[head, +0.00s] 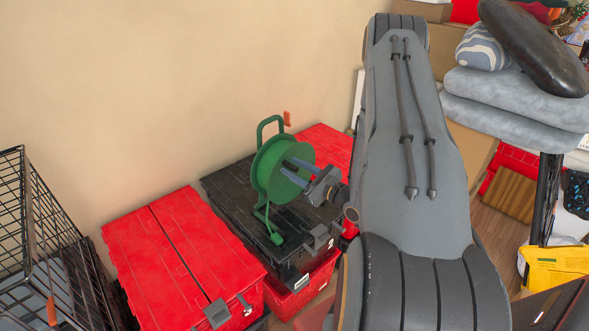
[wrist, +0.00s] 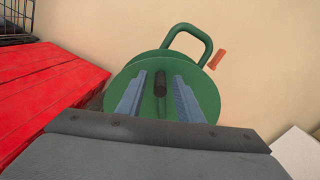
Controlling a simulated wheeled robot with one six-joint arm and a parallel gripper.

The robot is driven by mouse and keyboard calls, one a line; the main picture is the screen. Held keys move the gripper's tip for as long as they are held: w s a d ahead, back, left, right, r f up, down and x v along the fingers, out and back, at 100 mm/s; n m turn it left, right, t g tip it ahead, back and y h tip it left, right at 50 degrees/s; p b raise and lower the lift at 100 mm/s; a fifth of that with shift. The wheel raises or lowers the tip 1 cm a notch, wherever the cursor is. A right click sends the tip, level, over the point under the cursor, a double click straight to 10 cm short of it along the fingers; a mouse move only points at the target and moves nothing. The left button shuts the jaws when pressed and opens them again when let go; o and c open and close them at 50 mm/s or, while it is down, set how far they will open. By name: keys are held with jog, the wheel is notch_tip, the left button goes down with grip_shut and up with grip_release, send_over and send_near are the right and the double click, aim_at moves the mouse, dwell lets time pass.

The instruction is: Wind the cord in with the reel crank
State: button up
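The green cord reel (head: 272,165) stands upright on a black tote, with its carrying handle at the top. Its round face fills the middle of the wrist view (wrist: 150,118). A dark, short cylindrical crank knob (wrist: 160,84) sticks out from that face. My gripper (head: 294,171) is at the reel's right side, pointing at its face. In the wrist view its two blue-grey fingers (wrist: 159,88) are spread, one on each side of the knob, with gaps to both. I cannot make out any cord wound on the reel.
The black tote (head: 225,188) sits on a red one, between a red tote (head: 160,235) at left and another behind (head: 330,145). A wire cage (head: 30,215) stands far left. A small orange piece (wrist: 217,59) shows beside the reel handle. The wall is close behind.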

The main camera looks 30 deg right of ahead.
jog(key=b+v, duration=0.2)
jog(key=v, duration=0.5)
jog(key=shift+s+d, duration=0.15)
jog(key=shift+s, duration=0.1)
